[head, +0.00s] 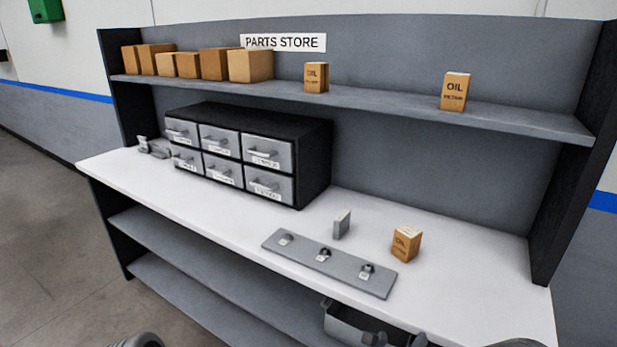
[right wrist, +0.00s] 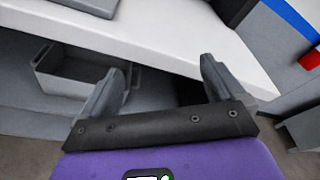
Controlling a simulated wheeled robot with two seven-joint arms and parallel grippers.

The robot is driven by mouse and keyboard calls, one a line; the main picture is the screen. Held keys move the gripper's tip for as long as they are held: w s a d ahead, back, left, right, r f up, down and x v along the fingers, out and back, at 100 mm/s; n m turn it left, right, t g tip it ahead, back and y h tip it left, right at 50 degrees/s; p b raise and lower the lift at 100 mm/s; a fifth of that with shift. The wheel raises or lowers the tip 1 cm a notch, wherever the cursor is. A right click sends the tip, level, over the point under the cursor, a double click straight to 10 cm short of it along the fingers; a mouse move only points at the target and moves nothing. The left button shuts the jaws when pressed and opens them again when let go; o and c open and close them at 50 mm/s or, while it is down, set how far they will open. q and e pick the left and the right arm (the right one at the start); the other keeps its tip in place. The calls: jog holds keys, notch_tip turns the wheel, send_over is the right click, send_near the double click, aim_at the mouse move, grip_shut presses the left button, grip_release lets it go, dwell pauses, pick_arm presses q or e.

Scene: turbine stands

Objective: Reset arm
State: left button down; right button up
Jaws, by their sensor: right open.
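My right gripper (head: 396,341) shows at the bottom edge of the head view, in front of the workbench (head: 130,172) and below the level of its top. In the right wrist view its two fingers (right wrist: 161,78) stand wide apart with nothing between them. The bench's white front edge (right wrist: 180,50) lies beyond the fingertips. My left gripper cannot be made out; only a rounded grey part of mine shows at the bottom left of the head view.
A grey bin (head: 345,322) sits below the bench top, close to my right gripper; it also shows in the right wrist view (right wrist: 62,80). On the bench are a drawer cabinet (head: 318,150), a plate with several pegs (head: 300,252), a grey block (head: 342,224) and an oil box (head: 405,244).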

jog(key=s+a+f+n+g+y+p, duration=0.1)
jog(key=a+f+n+g+y, duration=0.2)
jog(key=f+n, duration=0.6)
jog(key=s+a+f+n+y, duration=0.1)
jog(key=a+f+n+y, duration=0.1)
jog(key=f+n+y, duration=0.5)
jog(key=s+a+f+n+g+y, duration=0.2)
jog(key=s+f+n+g, duration=0.2)
jog(key=s+f+n, duration=0.3)
jog(key=s+a+f+n+g+y+p, duration=0.1)
jog(key=s+a+f+n+g+y, duration=0.1)
jog(key=s+f+n, duration=0.4)
jog(key=s+a+n+g, duration=0.1)
jog(key=s+n+g, duration=0.1)
jog(key=s+n, duration=0.2)
jog(key=shift+s+a+f+n+g, duration=0.3)
jog(key=shift+f+n+g, duration=0.1)
jog(key=shift+n, duration=0.2)
jog(key=shift+w, duration=0.1)
